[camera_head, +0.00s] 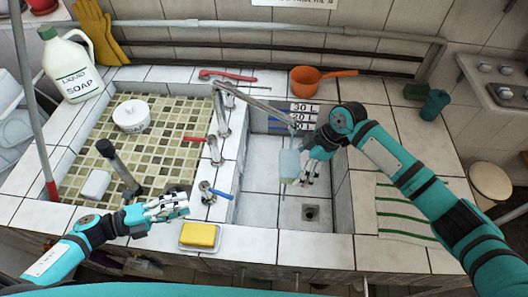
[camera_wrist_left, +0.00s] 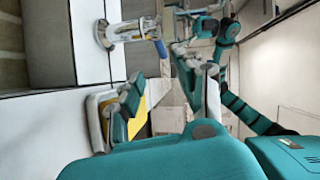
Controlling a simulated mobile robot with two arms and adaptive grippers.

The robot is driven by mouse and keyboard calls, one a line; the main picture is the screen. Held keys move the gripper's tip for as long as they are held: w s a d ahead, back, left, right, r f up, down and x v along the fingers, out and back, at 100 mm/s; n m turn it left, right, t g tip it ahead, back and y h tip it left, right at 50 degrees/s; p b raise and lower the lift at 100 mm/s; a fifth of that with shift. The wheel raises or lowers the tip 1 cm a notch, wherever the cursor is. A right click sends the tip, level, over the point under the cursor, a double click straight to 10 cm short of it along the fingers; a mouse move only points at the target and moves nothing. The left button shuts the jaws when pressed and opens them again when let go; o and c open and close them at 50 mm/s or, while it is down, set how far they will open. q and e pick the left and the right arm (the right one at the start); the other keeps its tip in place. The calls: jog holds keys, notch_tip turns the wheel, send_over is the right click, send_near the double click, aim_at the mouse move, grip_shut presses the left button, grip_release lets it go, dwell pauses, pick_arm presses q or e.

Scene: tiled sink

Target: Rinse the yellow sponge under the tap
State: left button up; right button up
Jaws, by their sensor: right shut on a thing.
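The yellow sponge (camera_head: 199,234) lies in a pale dish on the front ledge; its yellow partly shows behind a finger in the left wrist view (camera_wrist_left: 137,122). My left gripper (camera_head: 178,206) is open and empty, above and slightly left of the sponge. The metal tap (camera_head: 255,104) stands on the divider, with its spout reaching over the right basin. My right gripper (camera_head: 308,170) is in that basin, shut on a pale blue-green translucent thing (camera_head: 289,164) below the spout. I cannot tell what this thing is, or whether water runs.
A short valve with a blue handle (camera_head: 217,193) stands just behind the sponge. A red-handled valve (camera_head: 195,139) is further back. The left basin holds a white bowl (camera_head: 131,116). An orange pot (camera_head: 310,80) stands on the back ledge. The right basin's front has a drain (camera_head: 310,212).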

pick_arm(q)
jog(key=shift+d, duration=0.1)
grip_shut()
jog(key=shift+d+r, duration=0.2)
jog(key=shift+d, duration=0.1)
jog(key=d, duration=0.1)
jog(key=s+d+n+t+y, duration=0.1)
jog(key=d, duration=0.1)
jog(key=shift+d+r, duration=0.15)
jog(key=shift+r, duration=0.05)
jog(key=s+d+n+t+y, duration=0.1)
jog(key=s+d+y, duration=0.1)
jog(key=s+d+n+t+y, duration=0.1)
jog(key=s+d, duration=0.1)
jog(key=shift+s+n+y, duration=0.25)
jog(key=shift+n+y, duration=0.15)
jog(key=s+r+n+t+y, duration=0.2)
jog(key=s+r+n+y, duration=0.15)
jog(key=s+y, duration=0.2)
send_near(217, 192)
jog(key=shift+y, duration=0.35)
jog(key=w+d+f, duration=0.1)
jog(key=d, duration=0.1)
jog(key=w+d+f, duration=0.2)
jog(key=shift+w+d+f, duration=0.15)
jog(key=shift+d+f, duration=0.15)
jog(key=shift+w+d+f, duration=0.2)
jog(key=shift+w, duration=0.45)
